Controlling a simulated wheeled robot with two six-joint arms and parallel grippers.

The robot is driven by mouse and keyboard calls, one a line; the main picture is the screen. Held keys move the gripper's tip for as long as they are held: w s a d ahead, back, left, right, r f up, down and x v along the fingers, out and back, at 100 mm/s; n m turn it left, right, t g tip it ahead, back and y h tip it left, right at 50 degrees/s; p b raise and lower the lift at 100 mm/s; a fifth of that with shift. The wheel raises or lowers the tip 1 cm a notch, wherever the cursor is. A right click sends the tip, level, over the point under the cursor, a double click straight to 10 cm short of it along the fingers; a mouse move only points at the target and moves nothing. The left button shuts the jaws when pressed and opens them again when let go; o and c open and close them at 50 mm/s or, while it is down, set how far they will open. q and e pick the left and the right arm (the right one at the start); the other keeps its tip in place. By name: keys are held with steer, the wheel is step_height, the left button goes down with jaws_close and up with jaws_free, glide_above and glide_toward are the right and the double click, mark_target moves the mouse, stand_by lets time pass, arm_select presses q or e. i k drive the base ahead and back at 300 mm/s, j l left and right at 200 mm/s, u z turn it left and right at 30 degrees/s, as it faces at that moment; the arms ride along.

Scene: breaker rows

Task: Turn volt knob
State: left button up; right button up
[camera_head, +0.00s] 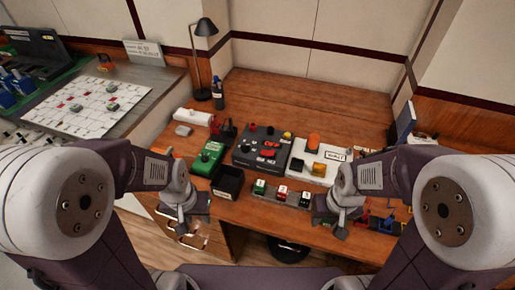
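A green device (208,158) with a dark round knob on its face sits on the wooden desk, left of the middle. A dark panel (262,146) beside it carries several small dark knobs and red parts. Lettering is too small to read, so I cannot tell which knob is the volt knob. My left gripper (190,228) is at the desk's front left edge, in front of the green device and apart from it. My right gripper (334,222) is near the front edge at right, apart from the panels. The fingers are too small to judge their opening.
A white panel (325,174) with orange and yellow parts stands right of the dark panel. A black open box (228,181) and a row of small coloured switches (281,192) lie in front. A lamp (204,30) and bottle (218,92) stand behind. The desk's back is clear.

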mark_target(246, 148)
steer(key=i+j, duration=0.1)
steer(key=j, duration=0.3)
steer(key=i+j, duration=0.15)
steer(key=j, duration=0.25)
steer(key=i+j, duration=0.1)
steer(key=j, duration=0.3)
steer(key=i+j, duration=0.15)
steer(key=j, duration=0.3)
steer(key=l+z, duration=0.05)
